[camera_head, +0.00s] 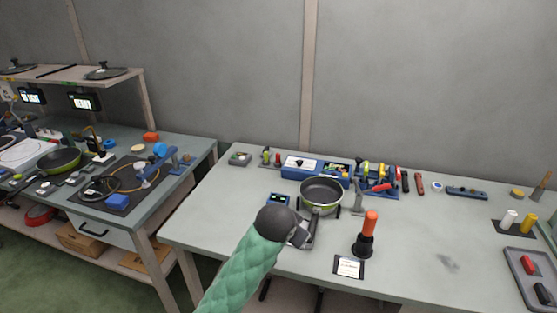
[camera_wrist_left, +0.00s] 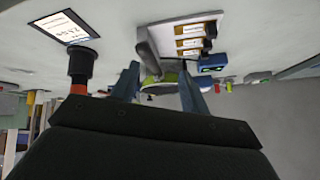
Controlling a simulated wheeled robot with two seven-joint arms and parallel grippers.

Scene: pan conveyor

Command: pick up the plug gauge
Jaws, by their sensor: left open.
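An upright tool with an orange handle and a flared black base (camera_head: 366,242) stands on the bench, right of my left gripper (camera_head: 308,236). It best fits the plug gauge, but I cannot be sure. In the left wrist view, which looks upside down, its black base (camera_wrist_left: 81,66) shows at the left, outside the fingers; the gripper body hides part of its orange end. My left gripper (camera_wrist_left: 160,88) is open, and its two blue fingers hold nothing that I can see. My right gripper is out of view.
A pan (camera_head: 321,191) stands just behind my left gripper, with a blue display box (camera_head: 278,199) beside it. A label card (camera_head: 348,267) lies before the orange-handled tool. A tool rack (camera_head: 378,188) stands behind. The bench right of the tool is clear up to a grey tray (camera_head: 515,268).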

